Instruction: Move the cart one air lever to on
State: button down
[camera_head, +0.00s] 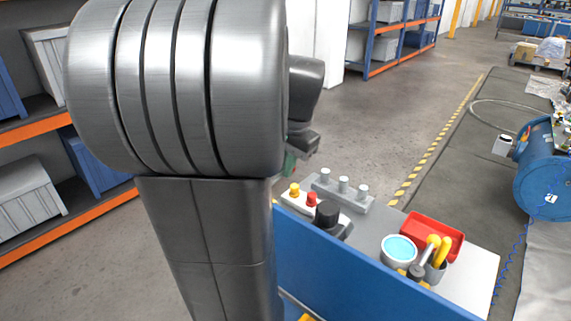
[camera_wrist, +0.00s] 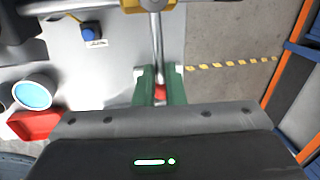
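In the wrist view, a metal lever (camera_wrist: 157,45) runs down from a yellow and metal fitting (camera_wrist: 150,5) at the top edge. Its red end (camera_wrist: 160,92) lies between the green fingers of my gripper (camera_wrist: 160,80). The gap between the fingers is narrow and the red end fills it, so my gripper looks shut on the lever. In the head view my arm hides the lever and most of my gripper; only a small green bit (camera_head: 290,163) shows beside the arm.
The grey cart top (camera_head: 375,235) bears a red tray (camera_head: 440,232), a bowl of blue liquid (camera_head: 399,247) and several knobs. A blue button (camera_wrist: 91,33) sits on it in the wrist view. Shelving (camera_head: 60,130) stands left. Open floor lies beyond the cart.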

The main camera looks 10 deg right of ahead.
jog(key=shift+w+r, duration=0.1)
jog(key=shift+w, duration=0.05)
jog(key=shift+w+a+n+g+p, duration=0.25)
jog(key=shift+a+n+g+p, duration=0.25)
jog(key=shift+a+n+p, duration=1.7)
jog(key=shift+w+a+n+g+p, duration=0.45)
jog(key=shift+a+n, duration=0.6)
jog(key=shift+n, duration=2.55)
jog(key=shift+w+a+n+g+p, duration=0.1)
jog(key=shift+a+n+g+p, duration=0.45)
jog(key=shift+a+n+p, duration=1.7)
jog(key=shift+d+n+b, duration=0.55)
jog(key=shift+n+b, duration=0.2)
jog(key=shift+b, duration=0.05)
jog(key=c, duration=1.5)
grip_release()
notch_tip(320, 180, up, 13)
jog(key=w+d, duration=0.1)
jog(key=d, duration=0.1)
jog(key=shift+w+r, duration=0.2)
jog(key=shift+w, duration=0.1)
